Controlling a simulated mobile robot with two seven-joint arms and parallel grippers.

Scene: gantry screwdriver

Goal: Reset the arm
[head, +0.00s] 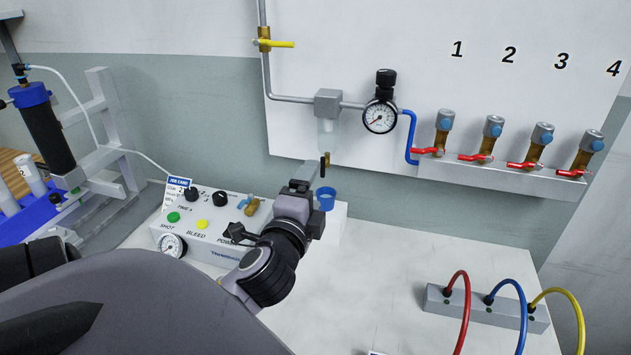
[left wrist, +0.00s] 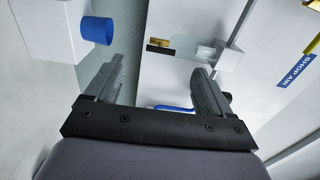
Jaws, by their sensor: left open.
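My left arm reaches in from the lower left of the head view. Its gripper (head: 308,188) is up near the wall panel, beside a blue cup and just below the air filter (head: 328,108). In the left wrist view the two fingers of the gripper (left wrist: 157,92) are spread apart with nothing between them. The blue cup (left wrist: 97,30) shows there beyond the left finger, apart from it. A small brass fitting (left wrist: 160,46) under the filter shows beyond the gap between the fingers. My right gripper is in neither view.
A control box (head: 205,225) with buttons and a gauge stands behind my arm. A regulator gauge (head: 380,117) and several red-handled valves (head: 475,157) are on the wall panel. A grey block (head: 485,308) with coloured hoses is at right. The middle bench (head: 400,265) is clear.

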